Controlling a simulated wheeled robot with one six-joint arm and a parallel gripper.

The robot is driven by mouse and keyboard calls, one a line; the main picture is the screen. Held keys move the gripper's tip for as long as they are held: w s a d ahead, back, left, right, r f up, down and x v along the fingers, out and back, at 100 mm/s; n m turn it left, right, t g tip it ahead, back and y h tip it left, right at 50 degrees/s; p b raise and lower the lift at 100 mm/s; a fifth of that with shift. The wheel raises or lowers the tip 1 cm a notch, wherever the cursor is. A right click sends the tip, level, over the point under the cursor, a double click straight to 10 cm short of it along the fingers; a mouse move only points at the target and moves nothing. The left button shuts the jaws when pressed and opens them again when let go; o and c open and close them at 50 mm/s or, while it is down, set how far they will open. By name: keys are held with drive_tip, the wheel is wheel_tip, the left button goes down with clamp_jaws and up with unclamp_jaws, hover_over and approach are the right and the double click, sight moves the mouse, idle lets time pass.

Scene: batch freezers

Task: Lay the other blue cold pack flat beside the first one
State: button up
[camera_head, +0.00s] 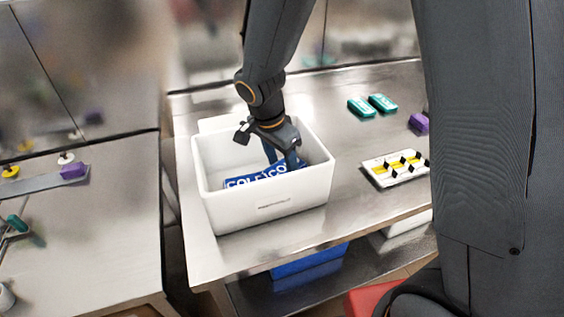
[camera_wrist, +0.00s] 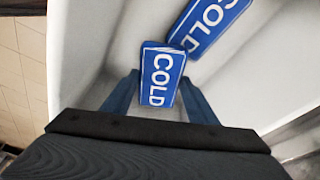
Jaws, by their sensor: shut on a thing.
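A white box (camera_head: 262,206) stands on the steel table, with my gripper (camera_head: 284,165) reaching down into it. Two blue cold packs with white "COLD" lettering are inside. In the wrist view my gripper (camera_wrist: 160,95) is shut on the nearer cold pack (camera_wrist: 154,88), one finger at each side. The other cold pack (camera_wrist: 207,22) lies beyond it, up and to the right, at an angle to it. Their corners meet or overlap in that view; I cannot tell whether they touch. The box's front wall hides the lower part of both packs in the head view.
Two teal packs (camera_head: 382,103) lie at the back right, near a purple block (camera_head: 419,122). A white tray with yellow and black items (camera_head: 396,168) sits right of the box. A blue bin (camera_head: 308,262) is on the lower shelf. The box walls closely surround my gripper.

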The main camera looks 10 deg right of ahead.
drive_tip(key=shift+f+b, duration=0.45)
drive_tip(key=shift+b, duration=0.1)
drive_tip(key=o, duration=1.3)
drive_tip(key=shift+c, duration=0.2)
drive_tip(key=shift+r, duration=0.15)
drive_tip(key=shift+r+p, duration=0.2)
drive_tip(key=shift+p, duration=0.2)
drive_tip(key=b+v, duration=0.1)
drive_tip(key=v, duration=1.1)
drive_tip(key=shift+r, duration=0.15)
drive_tip(key=w+d+p+v, duration=0.1)
drive_tip(key=d+p+v, duration=0.1)
drive_tip(key=p+v, duration=0.7)
hover_over(274, 174)
drive_tip(key=s, duration=0.3)
drive_tip(key=shift+w+r, duration=0.25)
drive_tip(key=shift+r, duration=0.05)
